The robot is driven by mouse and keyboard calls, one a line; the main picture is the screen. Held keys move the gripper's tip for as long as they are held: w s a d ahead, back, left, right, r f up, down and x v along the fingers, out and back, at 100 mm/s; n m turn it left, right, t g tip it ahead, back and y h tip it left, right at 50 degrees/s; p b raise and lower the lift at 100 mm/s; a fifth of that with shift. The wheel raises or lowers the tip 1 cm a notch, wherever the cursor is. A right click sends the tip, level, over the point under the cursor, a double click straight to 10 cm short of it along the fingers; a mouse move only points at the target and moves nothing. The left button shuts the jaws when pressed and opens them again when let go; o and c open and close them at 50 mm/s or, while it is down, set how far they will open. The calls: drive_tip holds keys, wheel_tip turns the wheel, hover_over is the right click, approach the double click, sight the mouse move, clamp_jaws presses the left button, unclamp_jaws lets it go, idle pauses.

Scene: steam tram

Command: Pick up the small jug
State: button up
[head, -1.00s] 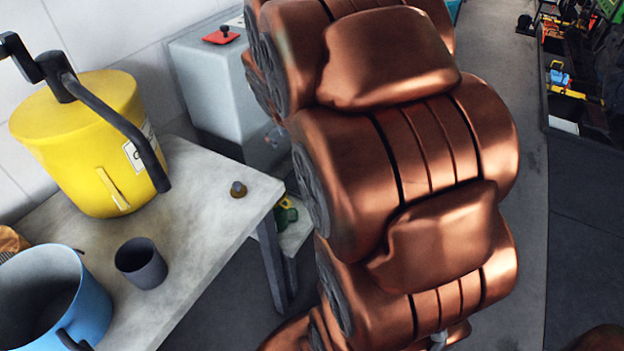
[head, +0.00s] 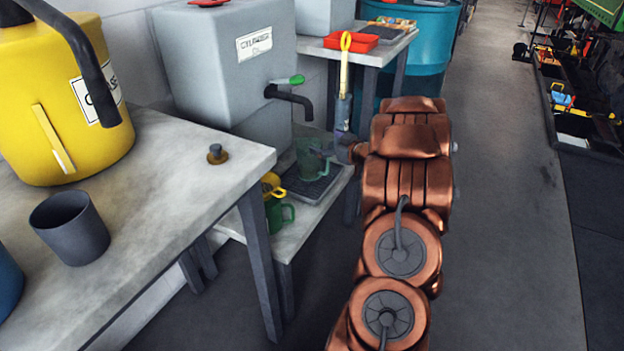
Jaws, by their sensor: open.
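A small, see-through green jug (head: 312,158) stands upright on a dark drip tray (head: 318,188) on the low shelf, below the tap of the grey cylinder tank. A solid green mug-like vessel (head: 279,214) stands nearer on the same shelf, with a yellow one (head: 271,184) beside it; both are partly hidden by the table edge. I cannot tell for sure which of these is the small jug. My gripper (head: 342,112) is at the far end of my copper arm, just right of the see-through jug and apart from it. It is open; its fingers are hard to make out.
A pale table (head: 165,185) at left bears a yellow can (head: 60,105) and a dark grey cup (head: 70,228). The grey tank (head: 225,65) has a dark tap (head: 290,98). A red tray (head: 352,42) and blue drum (head: 420,45) stand behind. The aisle floor (head: 505,200) at right is clear.

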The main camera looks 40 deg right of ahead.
sight(314, 162)
drive_tip(key=f+y+b, duration=0.1)
drive_tip(key=s+f+t+y+b, duration=0.1)
drive_tip(key=f, duration=0.1)
drive_tip(key=a+f+b, duration=0.1)
drive_tip(key=shift+s+f+n+t+y, duration=0.3)
drive_tip(key=shift+f+y, duration=0.05)
drive_tip(key=shift+y, duration=0.05)
drive_tip(key=w+b, duration=0.1)
drive_tip(key=w, duration=0.1)
drive_tip(key=w+b, duration=0.1)
drive_tip(key=w, duration=0.2)
drive_tip(key=shift+w+a+r+b, duration=0.35)
drive_tip(key=shift+r+b, duration=0.05)
drive_tip(key=c, duration=1.4)
drive_tip(key=shift+r, duration=0.15)
